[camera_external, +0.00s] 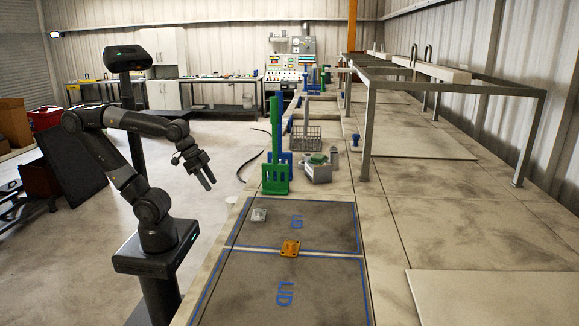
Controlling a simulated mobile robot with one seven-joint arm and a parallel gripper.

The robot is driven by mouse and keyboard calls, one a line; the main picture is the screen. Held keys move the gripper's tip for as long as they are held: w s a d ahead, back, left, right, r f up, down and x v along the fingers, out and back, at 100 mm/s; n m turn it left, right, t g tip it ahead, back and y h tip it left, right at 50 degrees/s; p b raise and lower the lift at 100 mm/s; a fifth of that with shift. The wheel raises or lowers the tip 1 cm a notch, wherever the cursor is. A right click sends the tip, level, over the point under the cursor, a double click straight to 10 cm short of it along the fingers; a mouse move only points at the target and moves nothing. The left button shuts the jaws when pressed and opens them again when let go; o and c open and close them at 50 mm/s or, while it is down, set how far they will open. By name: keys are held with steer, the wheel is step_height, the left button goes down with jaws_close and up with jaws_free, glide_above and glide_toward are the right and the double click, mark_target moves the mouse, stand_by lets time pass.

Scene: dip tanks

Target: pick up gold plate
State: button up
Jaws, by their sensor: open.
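The gold plate (290,248) is a small orange-gold piece. It lies flat on the white divider strip between two grey lid panels on the bench. My gripper (207,181) is open and empty, with its fingers pointing down. In the picture it is left of the bench edge, above the floor, and up and to the left of the gold plate, well apart from it. Nothing hides the plate.
A small silver piece (259,215) lies on the far lid panel (325,222). A green rack (276,178), a wire basket (306,138) and a grey box (318,172) stand beyond. A metal frame (366,130) rises at right. The near lid panel (325,290) is clear.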

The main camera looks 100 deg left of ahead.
steer(key=w+d+r+n+g+h, duration=0.1)
steer(key=w+d+r+n, duration=0.1)
steer(key=w+r+n, duration=0.15)
steer(key=w+d+r+n+h, duration=0.1)
steer(key=w+d+r+n, duration=0.15)
steer(key=w, duration=0.25)
steer(key=n+g+h, duration=0.3)
steer(key=n+h, duration=0.1)
steer(key=n, duration=1)
glide_toward(290, 242)
steer(key=x, duration=0.3)
steer(key=shift+w+a+f, duration=0.15)
steer(key=shift+a+f, duration=0.05)
steer(key=shift+f, duration=0.15)
steer(key=x, duration=0.5)
steer(key=shift+d+r, duration=0.1)
steer(key=shift+d, duration=0.2)
jaws_close()
